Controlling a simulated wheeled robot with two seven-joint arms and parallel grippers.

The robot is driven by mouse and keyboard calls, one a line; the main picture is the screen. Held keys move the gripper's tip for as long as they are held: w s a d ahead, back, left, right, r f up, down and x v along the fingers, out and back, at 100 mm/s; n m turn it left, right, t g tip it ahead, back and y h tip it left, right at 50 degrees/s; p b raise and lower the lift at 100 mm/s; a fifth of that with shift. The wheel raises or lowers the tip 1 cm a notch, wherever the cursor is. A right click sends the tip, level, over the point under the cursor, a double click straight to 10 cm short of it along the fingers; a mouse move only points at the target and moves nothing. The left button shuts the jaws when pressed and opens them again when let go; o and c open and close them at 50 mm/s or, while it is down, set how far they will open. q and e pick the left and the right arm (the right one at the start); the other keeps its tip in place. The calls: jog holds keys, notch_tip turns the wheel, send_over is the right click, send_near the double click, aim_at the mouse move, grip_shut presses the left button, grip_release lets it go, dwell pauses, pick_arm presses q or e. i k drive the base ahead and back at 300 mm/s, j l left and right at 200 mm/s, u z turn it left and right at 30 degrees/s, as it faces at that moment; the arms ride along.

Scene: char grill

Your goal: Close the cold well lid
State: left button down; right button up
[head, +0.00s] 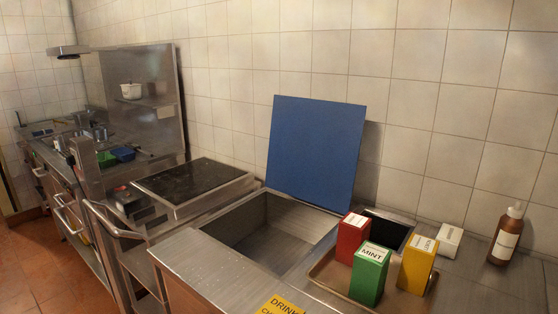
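The blue cold well lid (316,152) stands raised, almost upright, at the back edge of the well, close to the tiled wall. Below and in front of it, the steel cold well (262,235) is open, and its visible inside looks empty. Neither of my grippers shows in the head view.
Right of the well, a tray (326,275) holds a red box (351,238), a green box (369,274) and a yellow box (417,265). A brown bottle (505,235) stands further right. A black-topped grill (190,183) lies left of the well.

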aim_at(315, 145)
jog(key=j+z, duration=0.25)
jog(key=z, duration=0.15)
jog(key=i+j+z, duration=0.1)
jog(key=j+z, duration=0.15)
jog(key=z, duration=0.2)
jog(key=j+z, duration=0.25)
jog(key=z, duration=0.15)
jog(key=i+j+z, duration=0.15)
jog(key=z, duration=0.2)
jog(key=j+z, duration=0.3)
jog(key=i+j+z, duration=0.15)
jog(key=j+z, duration=0.2)
